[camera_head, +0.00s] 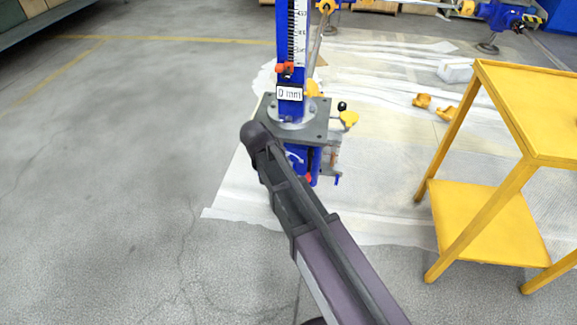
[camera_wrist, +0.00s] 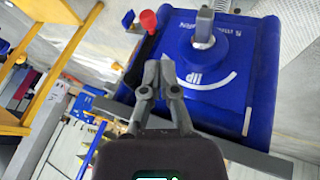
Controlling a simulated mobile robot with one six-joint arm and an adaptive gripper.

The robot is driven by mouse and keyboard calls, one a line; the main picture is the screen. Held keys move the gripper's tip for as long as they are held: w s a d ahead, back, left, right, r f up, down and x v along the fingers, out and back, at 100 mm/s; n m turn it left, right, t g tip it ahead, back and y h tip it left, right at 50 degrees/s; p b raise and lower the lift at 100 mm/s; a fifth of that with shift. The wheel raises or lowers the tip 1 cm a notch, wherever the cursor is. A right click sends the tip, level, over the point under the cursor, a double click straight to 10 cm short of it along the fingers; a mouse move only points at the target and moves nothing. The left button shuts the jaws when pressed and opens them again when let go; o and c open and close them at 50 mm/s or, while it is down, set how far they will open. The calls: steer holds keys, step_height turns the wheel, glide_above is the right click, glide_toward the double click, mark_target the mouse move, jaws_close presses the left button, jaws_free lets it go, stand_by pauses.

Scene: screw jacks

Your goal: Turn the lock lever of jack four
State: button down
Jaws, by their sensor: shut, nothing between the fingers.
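The jack has a blue column (camera_head: 284,45) with a scale and a "0 mm" sign, a grey plate and a blue housing (camera_head: 301,160) below it. The housing's blue face (camera_wrist: 222,75) fills the upper right of the wrist view, with a white curved arrow and a metal shaft. A lever with a red knob (camera_wrist: 149,20) and dark stem stands at its left edge. My gripper (camera_wrist: 160,68) is shut and empty, its tips just below the lever stem; whether they touch is unclear. In the head view my arm hides the gripper. No jack number is readable.
A yellow table (camera_head: 545,120) with a lower shelf stands to the right. Yellow parts (camera_head: 422,101) and a white block (camera_head: 455,71) lie on the pale floor sheet (camera_head: 390,150). Another blue jack (camera_head: 503,14) stands at the back right. The grey floor at left is clear.

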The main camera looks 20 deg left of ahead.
mark_target(309, 168)
steer(key=b+x, duration=0.7)
steer(key=x, duration=0.2)
steer(key=shift+f+b, duration=0.2)
steer(key=shift+b, duration=0.1)
